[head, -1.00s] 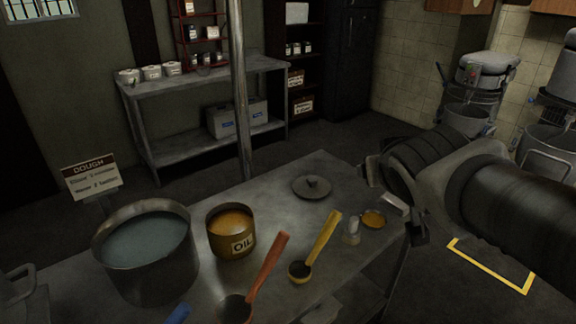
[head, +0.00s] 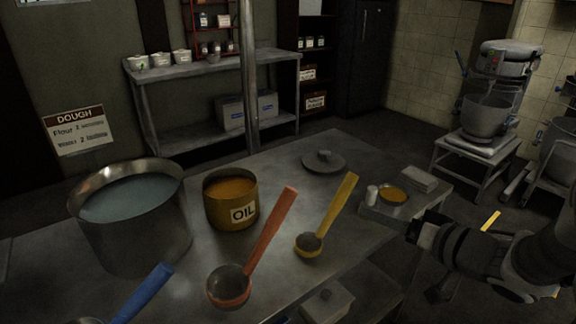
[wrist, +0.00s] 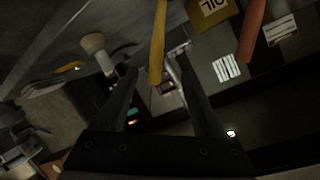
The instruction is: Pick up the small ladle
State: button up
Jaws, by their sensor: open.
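Three ladles lie on the metal table (head: 300,180). The yellow-handled ladle (head: 329,212) looks the smallest; its bowl lies toward the front and its handle points back right. The larger orange-handled ladle (head: 266,238) is to its left, and a blue-handled ladle (head: 145,292) is at the front left, partly cut off. My gripper (head: 412,228) is at the right side of the table, apart from the yellow ladle. In the wrist view my gripper (wrist: 158,78) is open and empty, with the yellow handle (wrist: 158,40) showing between the finger lines, beyond the tips.
A lid (head: 323,162) lies behind. A white shaker (head: 371,195), a small orange-filled bowl (head: 392,196) and a pale block (head: 418,180) sit near my gripper.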

aim_at(341, 204)
jog(key=p+x, duration=0.2)
jog(key=x, duration=0.9)
jog(key=shift+w+f, duration=0.15)
jog(key=shift+f, duration=0.05)
jog(key=shift+b+x, duration=0.8)
jog(key=shift+x, duration=2.15)
jog(key=shift+w+d+r, duration=0.1)
jog(key=shift+d+r, duration=0.1)
jog(key=shift+c, duration=0.3)
grip_shut()
